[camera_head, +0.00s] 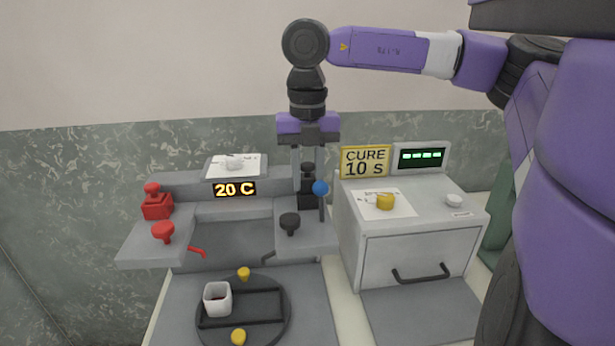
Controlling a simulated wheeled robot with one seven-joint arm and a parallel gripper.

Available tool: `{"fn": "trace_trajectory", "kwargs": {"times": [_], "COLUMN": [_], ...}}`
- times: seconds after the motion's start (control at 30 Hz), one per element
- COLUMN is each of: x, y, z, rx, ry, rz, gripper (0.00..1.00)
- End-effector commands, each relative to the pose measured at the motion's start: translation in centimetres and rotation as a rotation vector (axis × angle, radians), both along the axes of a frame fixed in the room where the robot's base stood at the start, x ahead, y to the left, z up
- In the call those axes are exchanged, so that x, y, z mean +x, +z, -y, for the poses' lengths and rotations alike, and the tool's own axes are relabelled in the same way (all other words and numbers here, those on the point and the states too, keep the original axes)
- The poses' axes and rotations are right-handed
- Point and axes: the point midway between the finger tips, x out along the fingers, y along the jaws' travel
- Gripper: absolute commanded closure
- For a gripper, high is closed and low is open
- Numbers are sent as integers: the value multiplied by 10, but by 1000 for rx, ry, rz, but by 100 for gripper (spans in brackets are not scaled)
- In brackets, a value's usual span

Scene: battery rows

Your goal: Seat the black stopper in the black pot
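The black pot (307,195) stands at the back right of the grey bench unit. The black stopper (308,171) is upright at the pot's top; I cannot tell how deep it sits. My gripper (308,176) points straight down over the pot. Its two fingers stand on either side of the stopper, with a visible gap at each side, so it looks open. The right finger's lower end is partly confused with the blue-balled rod (321,189).
A red pot (157,207) with a red top stands left. A white cup (217,299) and yellow pieces (238,337) are on the round black tray (282,318). The cure box (415,258) is right.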

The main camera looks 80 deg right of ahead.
Motion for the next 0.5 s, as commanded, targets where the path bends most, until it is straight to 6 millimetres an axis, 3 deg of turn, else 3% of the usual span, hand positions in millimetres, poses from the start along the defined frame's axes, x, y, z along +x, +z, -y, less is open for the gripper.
{"fn": "trace_trajectory", "kwargs": {"times": [0.03, 0.13, 0.5], "x": [0, 0, 0], "y": [0, 0, 2], "z": [0, 0, 0], "rx": [0, 1, 0], "ry": [0, 0, 0], "rz": [0, 0, 0], "gripper": [65, 47, 47]}}
